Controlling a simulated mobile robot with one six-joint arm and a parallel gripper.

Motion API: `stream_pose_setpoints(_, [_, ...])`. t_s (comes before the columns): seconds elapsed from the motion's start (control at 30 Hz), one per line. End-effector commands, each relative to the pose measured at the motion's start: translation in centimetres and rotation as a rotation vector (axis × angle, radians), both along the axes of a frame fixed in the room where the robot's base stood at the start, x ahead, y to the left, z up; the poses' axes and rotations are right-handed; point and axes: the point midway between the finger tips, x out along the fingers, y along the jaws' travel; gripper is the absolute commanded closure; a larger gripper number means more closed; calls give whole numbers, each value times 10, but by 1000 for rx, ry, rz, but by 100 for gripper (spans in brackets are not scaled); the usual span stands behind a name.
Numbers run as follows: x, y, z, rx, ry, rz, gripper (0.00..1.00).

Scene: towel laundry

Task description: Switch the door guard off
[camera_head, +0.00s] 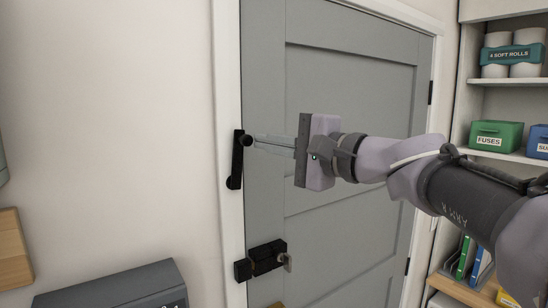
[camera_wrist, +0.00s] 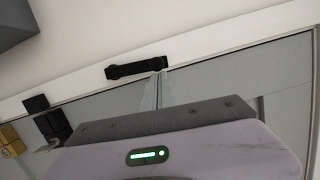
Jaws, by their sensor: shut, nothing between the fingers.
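The door guard appears to be the black bar (camera_head: 237,160) with a round knob at its upper end, upright along the left edge of the grey door (camera_head: 350,125). The same black bar (camera_wrist: 122,71) lies across the upper middle of the wrist view. My gripper (camera_head: 255,140) is shut and empty, its thin pale fingers pointing left at the bar's upper end. In the wrist view the fingertips (camera_wrist: 158,74) are right by one end of the bar. I cannot tell whether they touch it.
A black latch (camera_head: 267,256) with a metal lever sits lower on the door edge. A dark grey box-like top (camera_head: 115,287) stands at the lower left. Shelves (camera_head: 500,82) with paper rolls and a green fuses box (camera_head: 495,135) stand right of the door.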

Motion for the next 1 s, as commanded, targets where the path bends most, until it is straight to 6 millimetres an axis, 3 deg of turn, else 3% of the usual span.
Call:
stream_pose_setpoints(0.37, [-6,9,4,-97,-66,1,100])
stream_pose_setpoints(1.0, [-6,9,4,-107,-72,2,100])
